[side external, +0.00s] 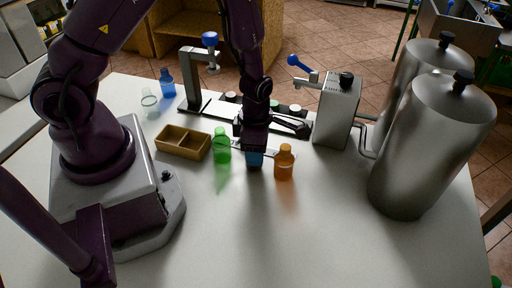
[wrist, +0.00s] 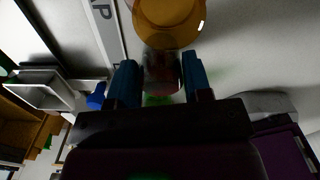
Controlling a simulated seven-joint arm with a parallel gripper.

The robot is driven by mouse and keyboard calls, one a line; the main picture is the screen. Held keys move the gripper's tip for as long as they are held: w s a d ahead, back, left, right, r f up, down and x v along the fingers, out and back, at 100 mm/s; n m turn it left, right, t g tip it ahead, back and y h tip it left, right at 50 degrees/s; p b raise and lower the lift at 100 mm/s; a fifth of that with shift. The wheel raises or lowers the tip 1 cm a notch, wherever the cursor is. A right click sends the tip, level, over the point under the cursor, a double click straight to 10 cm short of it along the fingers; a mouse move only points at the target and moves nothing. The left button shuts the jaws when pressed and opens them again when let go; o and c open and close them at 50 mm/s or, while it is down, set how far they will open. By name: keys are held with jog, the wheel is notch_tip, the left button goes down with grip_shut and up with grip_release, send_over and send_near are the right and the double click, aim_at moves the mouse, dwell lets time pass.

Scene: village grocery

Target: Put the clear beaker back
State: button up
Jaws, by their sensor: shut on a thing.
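My gripper (side external: 254,160) points down at the middle of the table, between a green bottle and an amber bottle. In the wrist view its blue fingers (wrist: 162,82) are closed on the sides of a see-through vessel (wrist: 163,68), which looks dark and reddish. Whether this is the clear beaker I cannot tell for sure; in the side view the fingers and wrist hide it. Another clear glass vessel (side external: 149,104) stands at the back left of the table, near a blue bottle (side external: 167,84).
The green bottle (side external: 221,147) and amber bottle (side external: 285,163) stand close on either side of my gripper. A two-compartment wooden tray (side external: 170,147) is left. A stand with a rail (side external: 196,100) and a metal dispenser (side external: 336,115) lie behind; steel urns (side external: 420,150) stand right. The table front is clear.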

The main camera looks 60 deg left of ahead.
jog(key=shift+f, duration=0.25)
jog(key=o, duration=1.4)
jog(key=shift+r, duration=4)
